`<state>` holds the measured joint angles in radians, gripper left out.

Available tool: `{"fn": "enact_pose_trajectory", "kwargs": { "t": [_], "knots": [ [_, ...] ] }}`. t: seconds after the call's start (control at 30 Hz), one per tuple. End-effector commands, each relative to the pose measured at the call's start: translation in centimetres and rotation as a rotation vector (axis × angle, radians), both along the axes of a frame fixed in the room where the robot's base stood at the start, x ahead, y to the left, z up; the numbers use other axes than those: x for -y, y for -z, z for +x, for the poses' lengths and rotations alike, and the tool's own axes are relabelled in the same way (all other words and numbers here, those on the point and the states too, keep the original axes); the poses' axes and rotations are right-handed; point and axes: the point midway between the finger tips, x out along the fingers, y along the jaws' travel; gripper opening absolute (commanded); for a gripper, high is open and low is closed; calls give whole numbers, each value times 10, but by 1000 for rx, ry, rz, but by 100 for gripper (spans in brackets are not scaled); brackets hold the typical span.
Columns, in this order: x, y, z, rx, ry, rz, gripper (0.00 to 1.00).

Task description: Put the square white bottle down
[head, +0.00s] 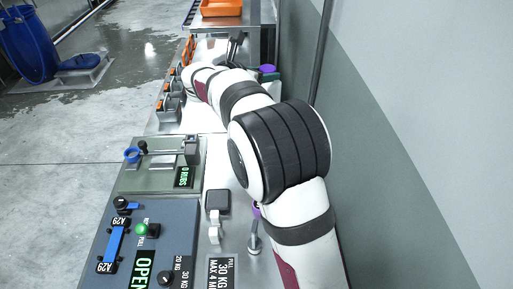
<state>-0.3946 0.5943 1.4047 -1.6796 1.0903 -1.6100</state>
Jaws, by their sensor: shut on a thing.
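My white arm with black bands reaches away from me along the bench. My gripper (235,48) is at the far end of the bench, small and partly hidden behind my own wrist. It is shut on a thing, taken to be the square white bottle. I cannot make out the bottle clearly; my wrist and the distance hide it. I cannot tell whether it touches the bench top (188,122).
Several grey holders with orange parts (168,100) line the bench's left edge. An orange tray (221,7) is at the back. Control panels (160,165) are nearer; a wall is on the right.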

Motion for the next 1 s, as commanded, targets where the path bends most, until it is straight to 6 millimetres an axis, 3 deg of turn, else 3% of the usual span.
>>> {"fn": "enact_pose_trajectory", "kwargs": {
  "t": [0.27, 1.0],
  "knots": [
    [-23, -2, 46, 1, -164, -2, 0],
    [-22, 157, 44, -3, -158, -1, 0]
  ]
}}
